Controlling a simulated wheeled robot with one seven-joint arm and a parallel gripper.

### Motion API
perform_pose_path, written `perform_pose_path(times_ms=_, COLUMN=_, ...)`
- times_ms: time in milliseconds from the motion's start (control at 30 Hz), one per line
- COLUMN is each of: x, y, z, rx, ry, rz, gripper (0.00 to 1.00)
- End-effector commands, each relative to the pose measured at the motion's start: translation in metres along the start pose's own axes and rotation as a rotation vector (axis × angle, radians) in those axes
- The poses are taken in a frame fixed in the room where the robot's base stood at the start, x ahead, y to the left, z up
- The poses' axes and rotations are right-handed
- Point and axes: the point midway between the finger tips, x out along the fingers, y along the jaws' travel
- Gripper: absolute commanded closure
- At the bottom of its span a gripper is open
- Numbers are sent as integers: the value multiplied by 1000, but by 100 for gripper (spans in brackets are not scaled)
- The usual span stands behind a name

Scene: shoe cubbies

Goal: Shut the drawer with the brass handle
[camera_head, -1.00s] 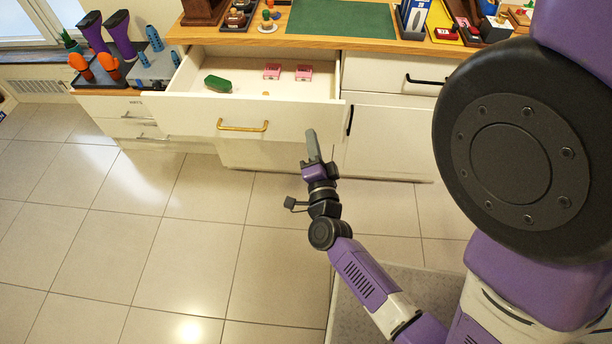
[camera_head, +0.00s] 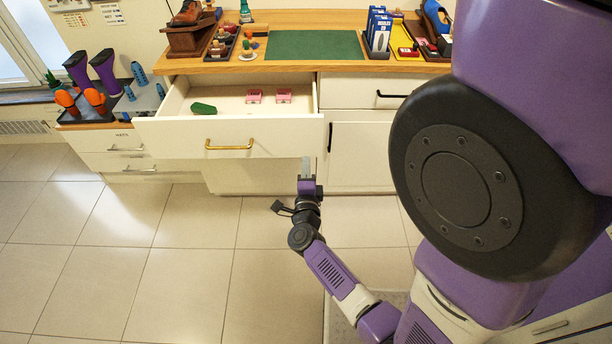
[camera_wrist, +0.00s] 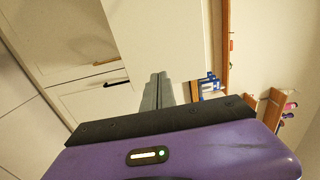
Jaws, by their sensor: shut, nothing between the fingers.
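The drawer (camera_head: 175,139) with the brass handle (camera_head: 229,146) stands pulled out from the white cabinet under the worktop. Inside it are a green brush-like item (camera_head: 203,108) and two small pink boxes (camera_head: 254,96). My gripper (camera_head: 306,168) is shut and empty, near the lower right end of the drawer front, right of the brass handle. Whether it touches the front cannot be told.
The wooden worktop (camera_head: 290,67) holds a green mat (camera_head: 300,44), blue boxes (camera_head: 377,30) and trays. Right of the drawer are a closed drawer with a black handle (camera_head: 392,95) and a cabinet door (camera_head: 360,155). At left, boots (camera_head: 104,70) stand on a lower unit. The tiled floor is clear.

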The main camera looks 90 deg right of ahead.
Motion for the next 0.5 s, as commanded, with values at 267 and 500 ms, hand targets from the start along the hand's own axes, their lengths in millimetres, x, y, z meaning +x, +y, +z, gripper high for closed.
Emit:
perform_pose_path(times_ms=267, x=50, y=0, z=0, rx=1, ry=2, rz=-1, gripper=100)
perform_pose_path(times_ms=500, x=69, y=0, z=-1, rx=-1, ry=1, rz=0, gripper=100)
